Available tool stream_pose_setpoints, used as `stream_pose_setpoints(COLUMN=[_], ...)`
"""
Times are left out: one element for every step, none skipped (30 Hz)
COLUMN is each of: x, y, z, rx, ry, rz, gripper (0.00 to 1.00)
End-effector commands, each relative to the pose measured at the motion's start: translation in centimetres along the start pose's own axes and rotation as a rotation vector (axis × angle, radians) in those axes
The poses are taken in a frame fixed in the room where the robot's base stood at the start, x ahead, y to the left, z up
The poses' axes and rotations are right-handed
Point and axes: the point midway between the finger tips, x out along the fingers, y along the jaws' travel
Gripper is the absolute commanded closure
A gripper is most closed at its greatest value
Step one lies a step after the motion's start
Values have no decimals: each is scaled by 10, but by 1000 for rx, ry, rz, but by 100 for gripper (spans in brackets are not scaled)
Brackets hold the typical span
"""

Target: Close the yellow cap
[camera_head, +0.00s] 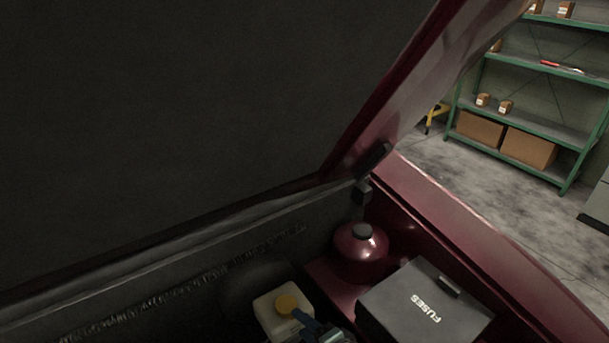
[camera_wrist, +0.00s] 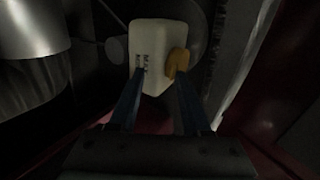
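In the wrist view the yellow cap (camera_wrist: 178,63) is at the right side of the white reservoir (camera_wrist: 158,38), which has dark lettering. I cannot tell whether the cap is seated. My gripper (camera_head: 310,322) is beside the cap in the head view. In the wrist view my gripper (camera_wrist: 159,78) has its two blue fingers apart with nothing between them. The right fingertip is near the cap; contact is unclear.
A dark box marked FUSES (camera_head: 425,305) and a red rounded tank with a black lid (camera_head: 361,250) stand right of the reservoir. The raised hood (camera_head: 180,110) hangs over the bay. The red fender (camera_head: 450,215) edges the right side. A green shelf (camera_head: 530,125) stands far behind.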

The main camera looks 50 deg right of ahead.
Motion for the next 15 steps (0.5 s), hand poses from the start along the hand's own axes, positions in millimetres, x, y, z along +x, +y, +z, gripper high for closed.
stream_pose_setpoints(x=[2, 2, 2, 2, 2, 2, 1, 1, -1, -3, -6, -11, -16, -20, -28], y=[7, 7, 6, 6, 6, 6, 6, 6, 6, 6, 6, 6, 6, 6, 5], z=[2, 2, 2, 2, 2, 2, 2, 2, 2, 2, 2, 2, 2, 1, 1], rx=[0, 0, 0, 0, 0, 0, 0, 0, 0, 0, 0, -1, -1, 0, 0], ry=[-6, -6, -6, -6, -7, -7, -7, -7, -6, -6, -6, -5, -5, -4, -3], rz=[15, 15, 15, 14, 14, 14, 14, 14, 14, 14, 15, 14, 14, 14, 12], gripper=[65, 65, 65, 65, 65, 65, 65, 65, 65, 65, 65, 65, 65, 65, 65])
